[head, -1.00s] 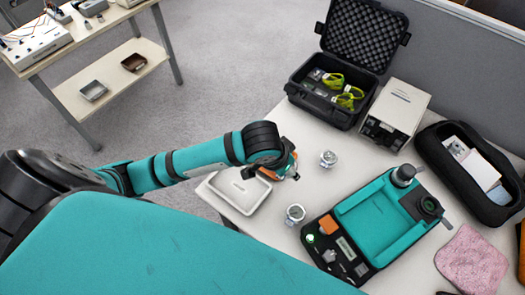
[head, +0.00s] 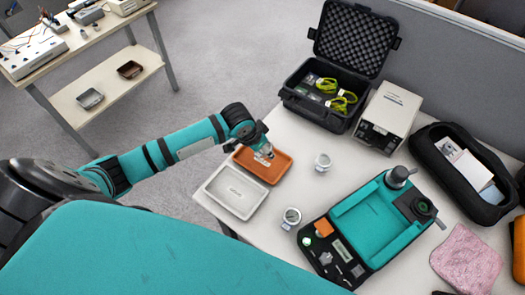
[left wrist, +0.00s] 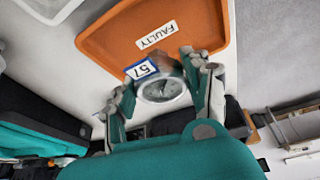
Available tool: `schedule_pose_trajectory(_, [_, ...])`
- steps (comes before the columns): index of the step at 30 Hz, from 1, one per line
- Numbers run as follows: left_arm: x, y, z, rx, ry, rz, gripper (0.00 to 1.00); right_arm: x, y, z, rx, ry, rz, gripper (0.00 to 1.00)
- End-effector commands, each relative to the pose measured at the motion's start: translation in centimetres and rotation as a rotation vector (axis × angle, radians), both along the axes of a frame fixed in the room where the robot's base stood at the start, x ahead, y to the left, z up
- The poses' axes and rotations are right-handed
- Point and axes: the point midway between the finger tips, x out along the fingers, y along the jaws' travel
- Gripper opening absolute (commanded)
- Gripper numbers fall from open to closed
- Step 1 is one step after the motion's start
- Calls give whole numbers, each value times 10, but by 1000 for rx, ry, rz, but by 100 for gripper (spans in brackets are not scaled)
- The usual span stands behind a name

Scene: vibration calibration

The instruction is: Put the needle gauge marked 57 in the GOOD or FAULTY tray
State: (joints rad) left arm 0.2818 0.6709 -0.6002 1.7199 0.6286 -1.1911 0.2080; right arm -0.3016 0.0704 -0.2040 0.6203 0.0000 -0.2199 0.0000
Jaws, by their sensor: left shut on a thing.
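My left gripper (head: 264,154) is shut on a round needle gauge (left wrist: 160,88) with a silver rim and a blue-edged tag marked 57 (left wrist: 142,68). In the left wrist view the fingers (left wrist: 164,90) grip the gauge from both sides, and it overlaps the near part of the orange tray (left wrist: 205,22), labelled FAULTY. In the head view the gripper is over the orange tray (head: 277,172); I cannot tell whether the gauge touches it. A white tray (head: 211,188) lies beside it, its label too small to read. My right gripper is not in view.
Two other round gauges stand on the table (head: 300,135), one right of the trays (head: 322,162) and one nearer (head: 291,217). A teal instrument (head: 365,215), an open black case (head: 318,112), a grey box (head: 393,105) and a black pouch (head: 430,150) occupy the right.

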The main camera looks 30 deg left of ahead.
Motion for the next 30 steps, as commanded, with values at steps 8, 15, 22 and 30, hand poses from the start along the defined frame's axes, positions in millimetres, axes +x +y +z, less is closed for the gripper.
schedule_pose_trajectory(8, [5,5,-31,-1,0,3,6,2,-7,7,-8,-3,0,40])
schedule_pose_trajectory(15, [5,6,-35,1,-2,2,6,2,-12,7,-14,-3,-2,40])
schedule_pose_trajectory(22, [5,6,-38,1,-1,2,55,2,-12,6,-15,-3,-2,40])
schedule_pose_trajectory(30, [5,5,-38,0,-1,1,72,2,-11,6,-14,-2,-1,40])
